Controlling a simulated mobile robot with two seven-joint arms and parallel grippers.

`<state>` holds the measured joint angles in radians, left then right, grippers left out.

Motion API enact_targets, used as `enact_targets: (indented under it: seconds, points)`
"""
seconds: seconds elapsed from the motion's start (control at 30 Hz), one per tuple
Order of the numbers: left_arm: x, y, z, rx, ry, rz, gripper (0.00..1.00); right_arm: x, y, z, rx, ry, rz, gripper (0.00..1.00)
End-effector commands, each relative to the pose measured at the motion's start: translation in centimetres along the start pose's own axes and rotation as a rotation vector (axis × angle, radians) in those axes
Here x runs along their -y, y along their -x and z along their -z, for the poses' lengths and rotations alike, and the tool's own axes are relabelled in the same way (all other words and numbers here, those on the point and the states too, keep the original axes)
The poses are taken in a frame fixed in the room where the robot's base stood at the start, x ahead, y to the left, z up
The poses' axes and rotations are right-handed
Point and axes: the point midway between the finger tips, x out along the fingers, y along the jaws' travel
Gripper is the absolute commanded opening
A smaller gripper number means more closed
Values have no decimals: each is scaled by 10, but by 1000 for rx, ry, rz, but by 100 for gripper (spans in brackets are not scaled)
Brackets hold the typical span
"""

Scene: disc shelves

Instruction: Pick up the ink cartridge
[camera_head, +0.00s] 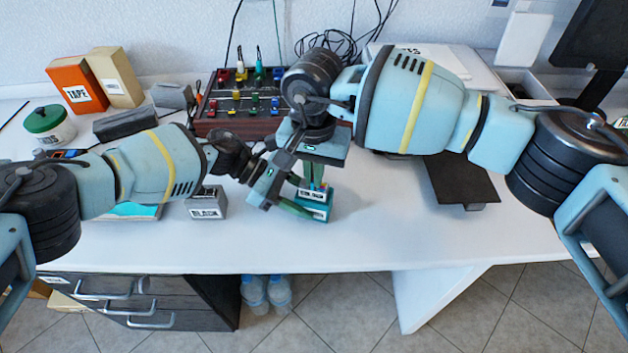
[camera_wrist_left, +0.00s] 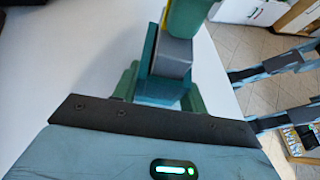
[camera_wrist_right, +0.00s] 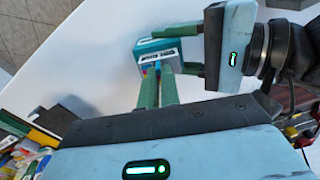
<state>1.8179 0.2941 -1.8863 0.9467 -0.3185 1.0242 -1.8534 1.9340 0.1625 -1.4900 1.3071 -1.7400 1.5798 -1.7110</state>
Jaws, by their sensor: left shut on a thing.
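The ink cartridge, a teal box with a white label and coloured marks (camera_head: 315,210), is near the front middle of the desk. It shows in the right wrist view (camera_wrist_right: 150,52), and its teal and grey body shows in the left wrist view (camera_wrist_left: 160,90). My left gripper (camera_head: 302,197) reaches in from the left and is shut on the cartridge, one green finger on each side. My right gripper (camera_head: 312,172) points down just above it, its fingers close together. Whether those fingers touch or grip the cartridge is unclear.
A grey box labelled BLACK (camera_head: 207,204) stands left of the cartridge. A board with coloured knobs (camera_head: 240,105) lies behind. A dark flat panel (camera_head: 460,180) lies to the right. Orange (camera_head: 77,85) and tan (camera_head: 115,77) boxes stand at back left. The front desk strip is clear.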

Motion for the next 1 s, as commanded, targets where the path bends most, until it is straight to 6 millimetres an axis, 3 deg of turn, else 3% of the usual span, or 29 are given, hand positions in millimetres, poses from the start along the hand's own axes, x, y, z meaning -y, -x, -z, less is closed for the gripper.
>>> enact_targets:
  seconds: [0.2,0.4,0.8,0.83,1.0]
  points:
    - [0,0,0,0,0,0,30,0,43,1,-4,-1,2,0]
    - [0,0,0,0,0,0,30,0,72,0,-2,-1,0,0]
    - [0,0,0,0,0,0,30,0,82,0,0,-1,-1,0]
    - [0,0,0,0,0,0,44,0,82,0,0,-1,0,0]
    - [0,0,0,0,0,0,66,0,82,0,0,-1,0,0]
